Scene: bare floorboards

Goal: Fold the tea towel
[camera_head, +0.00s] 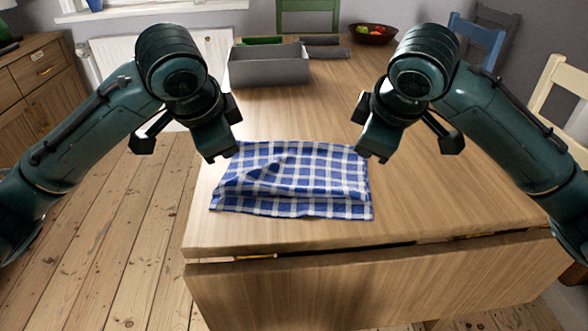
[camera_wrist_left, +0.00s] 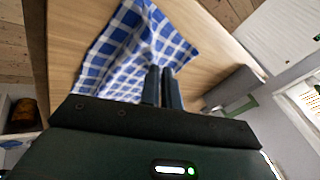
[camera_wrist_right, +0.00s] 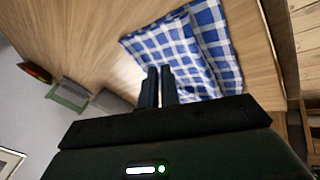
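The blue-and-white checked tea towel (camera_head: 295,175) lies on the near part of the wooden table, doubled over, with two layers showing along its near edge. Its top is rumpled towards the left. It also shows in the left wrist view (camera_wrist_left: 125,50) and the right wrist view (camera_wrist_right: 195,45). My left gripper (camera_head: 222,156) is by the towel's far left corner, its fingers close together (camera_wrist_left: 162,72). My right gripper (camera_head: 368,154) is by the far right corner, its fingers also close together (camera_wrist_right: 158,72). I see no cloth clearly between either pair of fingers.
A grey bin (camera_head: 268,66) stands on the table behind the towel, with dark and green items beyond it. A fruit bowl (camera_head: 373,34) is at the far right. Chairs surround the far side. The table (camera_head: 440,200) is clear right of the towel.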

